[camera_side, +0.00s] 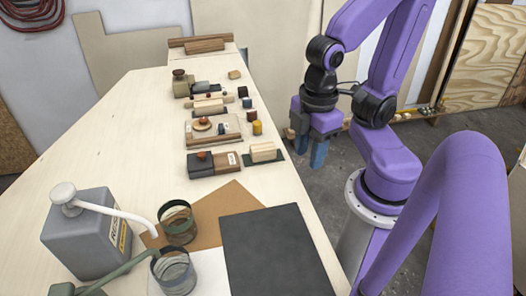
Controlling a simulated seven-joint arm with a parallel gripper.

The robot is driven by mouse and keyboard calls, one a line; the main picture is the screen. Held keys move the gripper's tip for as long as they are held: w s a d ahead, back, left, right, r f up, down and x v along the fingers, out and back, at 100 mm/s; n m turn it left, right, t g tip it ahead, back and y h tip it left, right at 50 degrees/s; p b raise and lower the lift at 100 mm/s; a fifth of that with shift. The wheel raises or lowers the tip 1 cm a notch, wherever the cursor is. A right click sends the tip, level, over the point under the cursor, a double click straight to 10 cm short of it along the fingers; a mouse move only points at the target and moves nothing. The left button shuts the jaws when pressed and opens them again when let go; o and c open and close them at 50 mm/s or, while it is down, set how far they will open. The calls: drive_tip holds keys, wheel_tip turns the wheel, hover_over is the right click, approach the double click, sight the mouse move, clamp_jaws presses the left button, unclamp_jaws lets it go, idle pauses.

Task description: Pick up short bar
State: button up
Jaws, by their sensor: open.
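Several small bar-like pieces lie on the pale plywood table, and I cannot tell for sure which is the short bar. A short light-wood block (263,151) sits on a dark green pad near the table's right edge. A brown wood block (228,162) lies left of it, beside a dark block (199,166). Pale wood bars (208,105) lie farther back. My gripper (308,150) hangs beyond the right edge of the table, right of the light-wood block, with blue fingers pointing down. It is open, apart from all the pieces, with nothing seen between the fingers.
In front are a grey canister (85,237), two glass jars (177,223) and a black mat (277,255). The table's left side is clear.

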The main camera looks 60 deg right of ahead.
drive_tip(key=o, duration=0.5)
drive_tip(key=shift+w, duration=0.1)
